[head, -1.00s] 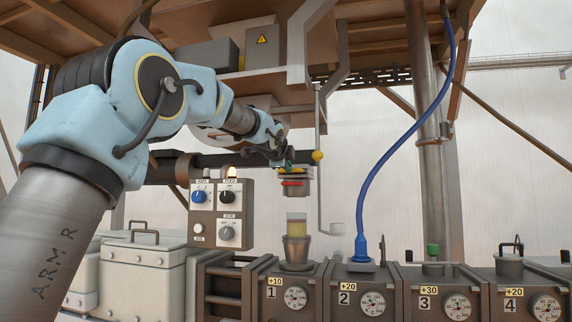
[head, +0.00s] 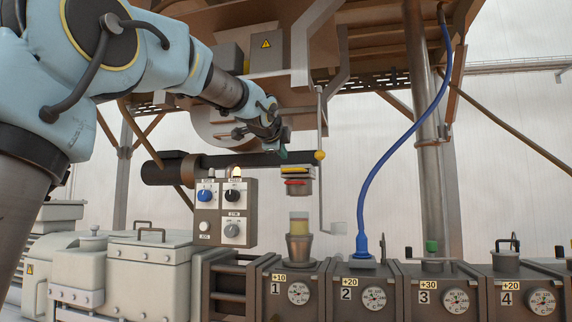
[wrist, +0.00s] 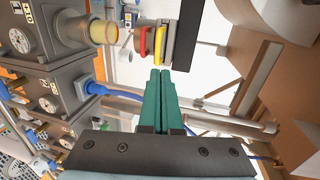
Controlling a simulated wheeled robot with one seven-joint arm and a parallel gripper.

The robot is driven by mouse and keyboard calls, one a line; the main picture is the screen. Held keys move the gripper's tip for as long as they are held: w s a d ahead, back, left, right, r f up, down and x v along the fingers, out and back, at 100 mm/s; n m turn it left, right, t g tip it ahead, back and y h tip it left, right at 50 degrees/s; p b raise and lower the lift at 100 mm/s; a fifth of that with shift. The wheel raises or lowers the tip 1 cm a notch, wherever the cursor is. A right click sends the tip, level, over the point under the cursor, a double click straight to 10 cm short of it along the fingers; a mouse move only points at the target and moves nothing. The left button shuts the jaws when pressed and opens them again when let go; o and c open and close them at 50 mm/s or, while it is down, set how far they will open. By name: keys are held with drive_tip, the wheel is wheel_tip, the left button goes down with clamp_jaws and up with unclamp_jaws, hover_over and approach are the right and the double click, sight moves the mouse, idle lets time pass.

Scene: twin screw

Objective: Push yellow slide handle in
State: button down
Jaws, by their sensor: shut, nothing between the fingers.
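The yellow slide handle (head: 296,171) is a thin band in the stacked unit above the glass cup, just above a red handle (head: 295,183). In the wrist view the yellow handle (wrist: 163,46) is a curved strip beside the red handle (wrist: 144,43). My gripper (head: 284,155) has green fingers and is just above and left of the stack. The wrist view shows my gripper's fingertips (wrist: 160,73) together and empty, short of the yellow handle with a small gap. How far the handle sticks out cannot be told.
A yellow ball knob (head: 320,155) on a thin lever is right of the stack. A dark horizontal bar (head: 235,161) runs behind. A control box (head: 224,212) stands at left. Numbered boxes (head: 374,298) line the bottom, with a blue cable (head: 375,170) rising.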

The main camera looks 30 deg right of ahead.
drive_tip(key=v, duration=0.3)
drive_tip(key=shift+s+a+b, duration=0.15)
drive_tip(key=shift+s+b, duration=0.05)
drive_tip(key=shift+b, duration=0.1)
drive_tip(key=w+a+f+n+g+y, duration=0.15)
drive_tip(key=a+f+n, duration=0.25)
drive_tip(key=a+f, duration=0.55)
drive_tip(key=w+a+f+n+g+y, duration=0.1)
drive_tip(key=a+f+n+y, duration=0.35)
drive_tip(key=f, duration=0.85)
drive_tip(key=w+a+f+n+g+y, duration=0.15)
drive_tip(key=a+f+n, duration=0.35)
drive_tip(key=a+f, duration=0.5)
drive_tip(key=s+a+f+n+g+y, duration=0.2)
drive_tip(key=s+a+f+n+g, duration=0.4)
drive_tip(key=s+a+f+n, duration=0.5)
drive_tip(key=s+a+f, duration=0.6)
drive_tip(key=s+f, duration=0.2)
drive_tip(key=f, duration=0.1)
drive_tip(key=shift+a+f+n+y, duration=0.3)
drive_tip(key=shift+a+n+y, duration=0.05)
drive_tip(key=shift+a, duration=0.05)
